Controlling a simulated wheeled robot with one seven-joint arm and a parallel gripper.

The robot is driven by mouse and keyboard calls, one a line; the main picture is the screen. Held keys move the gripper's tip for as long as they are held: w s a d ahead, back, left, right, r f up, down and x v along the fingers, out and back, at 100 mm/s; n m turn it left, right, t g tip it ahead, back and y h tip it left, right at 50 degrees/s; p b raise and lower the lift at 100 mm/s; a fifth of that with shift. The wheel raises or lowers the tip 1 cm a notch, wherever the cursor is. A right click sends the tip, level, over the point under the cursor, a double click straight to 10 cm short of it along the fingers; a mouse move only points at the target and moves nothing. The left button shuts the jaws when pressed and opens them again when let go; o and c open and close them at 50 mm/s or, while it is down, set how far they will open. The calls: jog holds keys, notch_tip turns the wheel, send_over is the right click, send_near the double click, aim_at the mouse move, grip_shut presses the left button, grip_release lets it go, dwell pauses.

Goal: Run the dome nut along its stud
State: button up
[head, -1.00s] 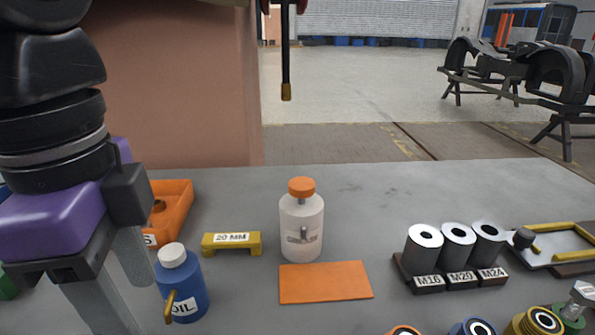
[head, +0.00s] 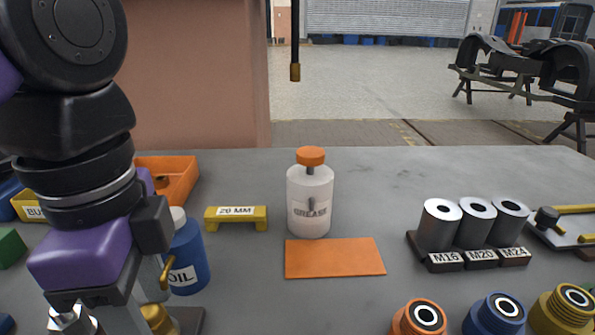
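My gripper (head: 138,308), with a purple body, hangs at the lower left of the head view. Its two grey fingers are apart and point down; the near finger runs out of the bottom edge. A brass-coloured rounded piece (head: 160,321), possibly the dome nut, shows just below the far finger on a dark base (head: 191,320). Its lower part is cut off, and whether it lies between the fingers is unclear. A shiny silver hex piece (head: 72,319) shows left of the near finger, also cut off. I see no stud clearly.
A blue oil can (head: 187,262) stands close behind the fingers. Further right are a yellow 20 mm gauge (head: 236,214), a white grease bottle (head: 310,205), an orange mat (head: 334,258) and a rack of sockets (head: 470,262). The bench behind the bottle is clear.

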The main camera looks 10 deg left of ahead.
grip_shut()
